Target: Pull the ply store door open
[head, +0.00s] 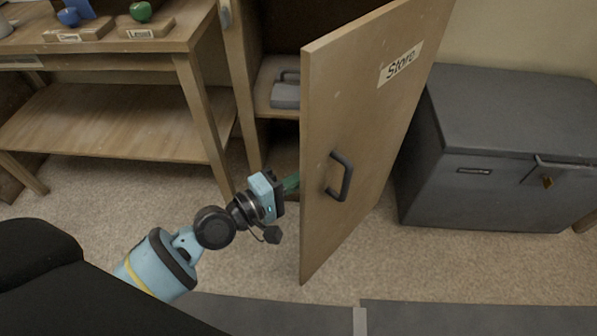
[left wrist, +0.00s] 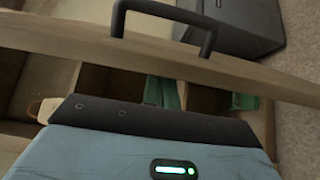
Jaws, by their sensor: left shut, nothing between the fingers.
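The ply store door (head: 345,110) stands well open, swung out towards me, with its free edge nearest. Its label reads "Store". A dark bar handle (head: 341,177) is on the outer face, which is turned to the right; the handle also shows in the left wrist view (left wrist: 207,40). My left gripper (head: 291,183) is shut and empty on the inner side of the door, by the free edge and away from the handle. The door edge partly hides its green fingertips, and I cannot tell if they touch the door. My right gripper is out of view.
The open cupboard has a shelf (head: 262,98) bearing a grey case (head: 286,92). A wooden bench (head: 100,150) stands left, with blue and green items on top. A dark grey chest (head: 500,150) stands right of the door. Carpet in front is clear.

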